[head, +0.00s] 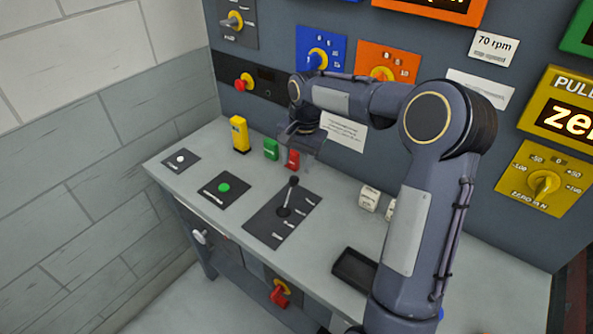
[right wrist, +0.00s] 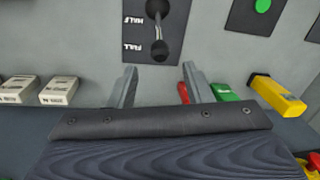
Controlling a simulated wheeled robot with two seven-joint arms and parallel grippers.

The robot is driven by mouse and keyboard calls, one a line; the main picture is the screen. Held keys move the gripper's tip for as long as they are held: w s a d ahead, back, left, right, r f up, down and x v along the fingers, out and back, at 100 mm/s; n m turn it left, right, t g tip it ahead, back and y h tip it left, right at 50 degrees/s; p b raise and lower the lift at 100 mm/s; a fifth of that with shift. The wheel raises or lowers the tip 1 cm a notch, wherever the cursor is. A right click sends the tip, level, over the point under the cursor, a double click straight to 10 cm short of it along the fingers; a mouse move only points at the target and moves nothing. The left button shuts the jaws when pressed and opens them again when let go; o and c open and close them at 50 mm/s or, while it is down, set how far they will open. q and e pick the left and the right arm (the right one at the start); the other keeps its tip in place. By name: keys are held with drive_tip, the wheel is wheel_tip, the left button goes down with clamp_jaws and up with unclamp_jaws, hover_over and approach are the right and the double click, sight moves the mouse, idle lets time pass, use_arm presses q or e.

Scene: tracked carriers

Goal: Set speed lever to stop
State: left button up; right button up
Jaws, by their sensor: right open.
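The speed lever (head: 288,197) stands on a black plate (head: 265,222) on the grey desk. Its dark knob leans toward the back end of the plate. In the right wrist view the lever (right wrist: 159,30) is at the top centre, its tip beside the FULL label, with HALF farther up. The stop mark cannot be read. My right gripper (head: 303,140) hangs behind and above the lever, apart from it. In the right wrist view its two fingers (right wrist: 159,86) are spread, with nothing between them. My left gripper is not in view.
Red (head: 292,159) and green (head: 271,149) blocks and a yellow block (head: 240,134) stand behind the lever near the panel. A green button plate (head: 223,188) is left of it. White blocks (head: 369,199) and a black tray (head: 354,268) are to the right.

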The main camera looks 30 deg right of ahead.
sight(294, 177)
drive_tip(key=f, duration=0.6)
drive_tip(key=shift+w+a, duration=0.25)
drive_tip(key=shift+w, duration=0.05)
clamp_jaws()
